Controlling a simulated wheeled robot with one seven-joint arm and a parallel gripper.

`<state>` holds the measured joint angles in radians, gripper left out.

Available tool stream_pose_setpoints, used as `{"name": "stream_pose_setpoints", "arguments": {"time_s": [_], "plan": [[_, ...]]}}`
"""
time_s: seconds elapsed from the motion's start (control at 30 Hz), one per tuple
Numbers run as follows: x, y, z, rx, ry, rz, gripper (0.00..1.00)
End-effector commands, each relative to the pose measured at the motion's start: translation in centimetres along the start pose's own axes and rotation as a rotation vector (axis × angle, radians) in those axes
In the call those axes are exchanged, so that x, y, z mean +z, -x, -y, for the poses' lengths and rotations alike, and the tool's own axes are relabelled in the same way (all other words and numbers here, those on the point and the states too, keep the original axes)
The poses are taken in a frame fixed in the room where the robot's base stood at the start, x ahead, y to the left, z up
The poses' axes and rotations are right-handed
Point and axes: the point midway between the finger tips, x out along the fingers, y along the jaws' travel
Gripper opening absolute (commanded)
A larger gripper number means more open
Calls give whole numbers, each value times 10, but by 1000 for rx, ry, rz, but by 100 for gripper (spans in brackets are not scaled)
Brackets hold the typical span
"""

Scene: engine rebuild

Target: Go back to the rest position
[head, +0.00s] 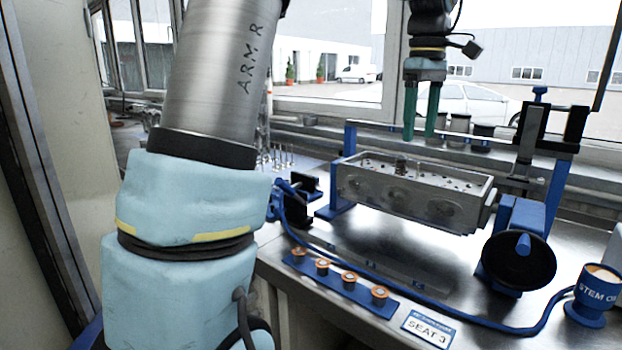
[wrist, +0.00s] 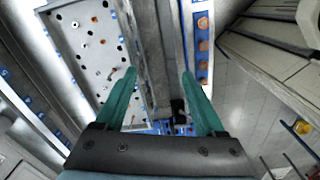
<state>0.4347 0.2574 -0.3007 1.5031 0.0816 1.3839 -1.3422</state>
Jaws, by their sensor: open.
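My gripper (head: 422,108) hangs with its green fingers pointing down at the upper right of the head view, above and behind the metal cylinder head (head: 415,190). In the wrist view the two green fingers (wrist: 160,95) are spread apart with nothing held between them. The cylinder head sits in a blue stand on the steel bench, and its top with rows of holes also shows at the left of the wrist view (wrist: 80,60). The fingers look clear of it. My own large arm link covers the left part of the head view.
On the bench are a blue strip (head: 340,288) with several copper-topped parts, a SEAT 3 card (head: 428,328), a blue stem cup (head: 592,295) and a black round-faced blue device (head: 518,260). Several valves (head: 278,158) stand at the back left. Windows lie behind.

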Motion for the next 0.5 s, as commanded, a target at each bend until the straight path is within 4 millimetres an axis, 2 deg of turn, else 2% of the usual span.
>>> {"name": "stream_pose_setpoints", "arguments": {"time_s": [0.27, 0.37, 0.5], "plan": [[-32, -43, 30, 11, -113, -11, 72], [-46, -64, 48, 18, -173, -17, 72], [-69, -103, 88, 28, -279, -31, 72]]}}
